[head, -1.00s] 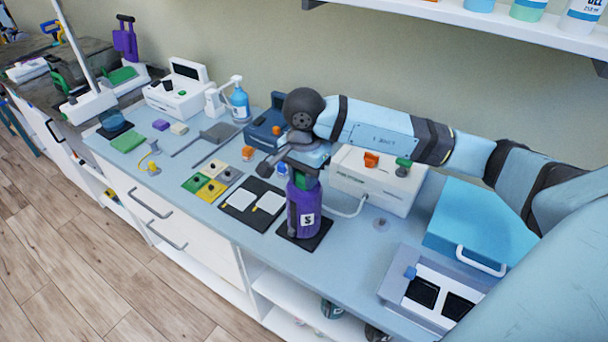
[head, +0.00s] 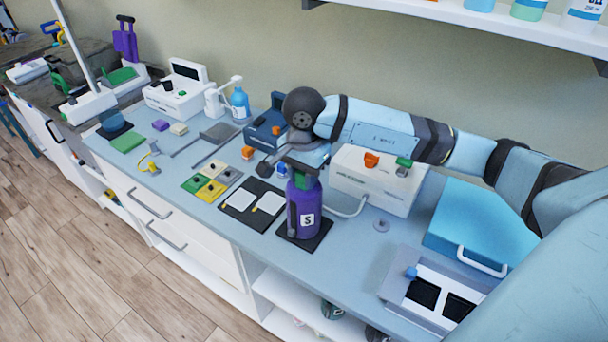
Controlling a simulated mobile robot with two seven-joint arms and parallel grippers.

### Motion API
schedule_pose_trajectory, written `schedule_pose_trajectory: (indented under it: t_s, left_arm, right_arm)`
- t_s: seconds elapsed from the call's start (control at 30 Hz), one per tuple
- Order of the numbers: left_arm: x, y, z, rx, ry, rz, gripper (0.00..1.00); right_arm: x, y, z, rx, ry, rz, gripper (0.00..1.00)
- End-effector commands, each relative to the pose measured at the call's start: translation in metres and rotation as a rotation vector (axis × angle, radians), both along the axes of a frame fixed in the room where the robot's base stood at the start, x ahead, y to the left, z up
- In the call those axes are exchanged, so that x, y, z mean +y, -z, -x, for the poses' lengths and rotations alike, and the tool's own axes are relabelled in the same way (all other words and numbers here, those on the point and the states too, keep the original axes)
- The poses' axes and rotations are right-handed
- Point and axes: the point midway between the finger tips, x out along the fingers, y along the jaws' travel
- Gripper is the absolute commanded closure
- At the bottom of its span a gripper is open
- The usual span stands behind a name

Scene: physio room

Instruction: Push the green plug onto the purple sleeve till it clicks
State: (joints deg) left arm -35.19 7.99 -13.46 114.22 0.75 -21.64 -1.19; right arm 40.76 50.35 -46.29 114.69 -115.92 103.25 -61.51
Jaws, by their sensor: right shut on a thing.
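The purple sleeve (head: 302,213), marked with an S, stands upright on a dark square mat (head: 287,236) near the counter's front edge. The green plug (head: 304,181) sits at the top of the sleeve, upright and in line with it. My right gripper (head: 301,169) points down over the sleeve and is shut on the plug. The gripper and the sleeve's rim hide part of the plug, so I cannot tell how deep it sits. My left gripper is not in view.
A white box (head: 375,187) with orange and green knobs stands close behind the sleeve. A black pad with white plates (head: 238,200) lies to its left. A blue case (head: 480,225) and a tray with dark slots (head: 432,298) are at the right.

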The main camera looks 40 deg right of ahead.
Motion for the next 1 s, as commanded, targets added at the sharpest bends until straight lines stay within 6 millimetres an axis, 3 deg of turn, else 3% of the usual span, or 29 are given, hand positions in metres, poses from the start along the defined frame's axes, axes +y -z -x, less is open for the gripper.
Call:
schedule_pose_trajectory:
  t_s: [0.3, 0.33, 0.43, 0.77, 1.0]
  left_arm:
    - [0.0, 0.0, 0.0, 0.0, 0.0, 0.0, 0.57]
    - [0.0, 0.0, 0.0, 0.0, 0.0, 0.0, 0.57]
    - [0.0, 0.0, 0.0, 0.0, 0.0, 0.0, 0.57]
    - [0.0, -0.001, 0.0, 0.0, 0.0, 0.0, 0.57]
    - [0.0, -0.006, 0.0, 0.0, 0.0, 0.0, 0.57]
  right_arm:
    - [0.0, 0.0, 0.0, 0.0, 0.0, 0.0, 0.86]
    - [0.0, 0.0, 0.0, 0.0, 0.0, 0.0, 0.64]
    - [0.0, 0.0, 0.0, 0.0, 0.0, 0.0, 0.41]
    - [0.0, -0.002, 0.0, -0.001, 0.0, 0.0, 0.41]
    - [0.0, -0.014, -0.001, -0.003, 0.001, 0.0, 0.41]
